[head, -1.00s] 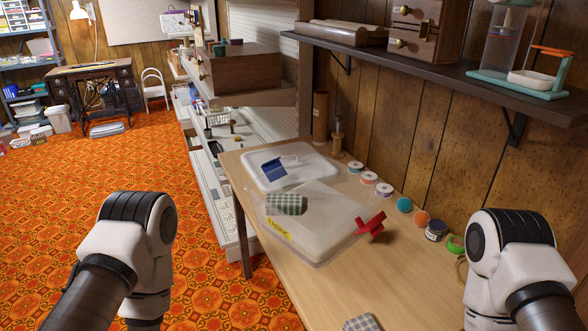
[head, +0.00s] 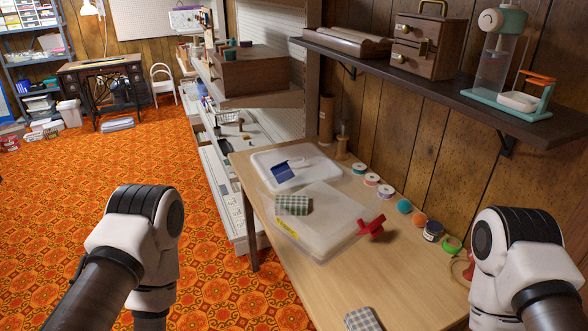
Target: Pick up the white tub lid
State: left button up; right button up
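The white tub lid (head: 323,167) lies flat at the far end of the wooden table, with a blue item (head: 283,173) resting on it. In front of it stands a translucent tub (head: 325,238) with a yellow label. A green checked cloth piece (head: 292,205) shows at the tub, and a red object (head: 371,227) is by its right side. My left arm is at the lower left, over the floor, and my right arm is at the lower right, by the table. Both grippers are outside the picture, below the frame.
Thread spools (head: 372,179) line the table's wall side. A grey checked pad (head: 362,319) lies at the near edge. A dark wall shelf (head: 420,84) overhangs the back. White shelving (head: 222,185) stands left of the table. The table's near right part is mostly clear.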

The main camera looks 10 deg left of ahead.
aim_at(262, 160)
jog(key=k+z, duration=0.1)
jog(key=z, duration=0.35)
jog(key=k+z, duration=0.15)
jog(key=z, duration=0.3)
jog(key=k+l+z, duration=0.1)
jog(key=z, duration=0.35)
jog(key=l+z, duration=0.15)
jog(key=z, duration=0.3)
jog(key=j+z, duration=0.1)
jog(key=j, duration=0.35)
jog(key=k+j, duration=0.1)
jog(key=j, duration=0.35)
jog(key=j+z, duration=0.15)
jog(key=j, duration=0.3)
jog(key=k+j+z, duration=0.1)
jog(key=j, duration=0.3)
jog(key=k+j, duration=0.15)
jog(key=j, duration=0.3)
jog(key=k+j+z, duration=0.15)
jog(key=j, duration=0.7)
jog(key=k+j+z, duration=0.15)
jog(key=j, duration=0.25)
